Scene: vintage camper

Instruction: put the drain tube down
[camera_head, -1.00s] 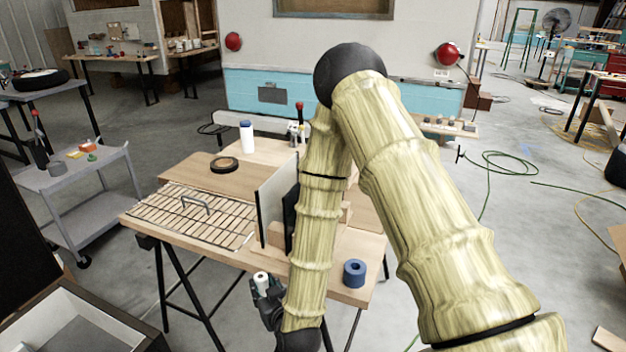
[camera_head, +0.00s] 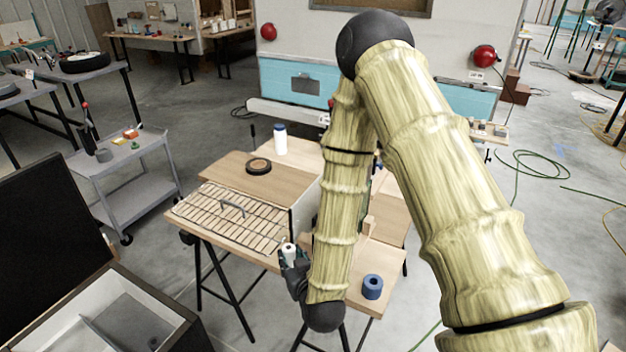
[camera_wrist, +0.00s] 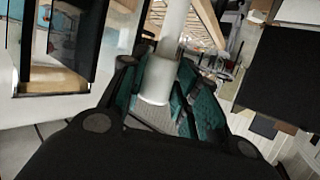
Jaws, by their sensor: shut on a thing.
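The drain tube is a white cylinder, seen large in the wrist view (camera_wrist: 160,78). Its pale end also shows in the head view (camera_head: 289,250). My gripper (camera_head: 291,262) is shut on the tube, with a teal-lined finger on each side of it in the wrist view (camera_wrist: 160,95). In the head view it appears at the front edge of the wooden worktable (camera_head: 350,292), beside the slatted rack. Whether tube and table touch cannot be told. My arm hides part of the table's middle.
On the table are a slatted rack (camera_head: 228,217) with a handle, a blue roll (camera_head: 372,286), a dark ring (camera_head: 258,166) and a white bottle (camera_head: 280,140). A grey cart (camera_head: 125,185) stands left; an open box (camera_head: 110,318) is at lower left. Bare wood surrounds the roll.

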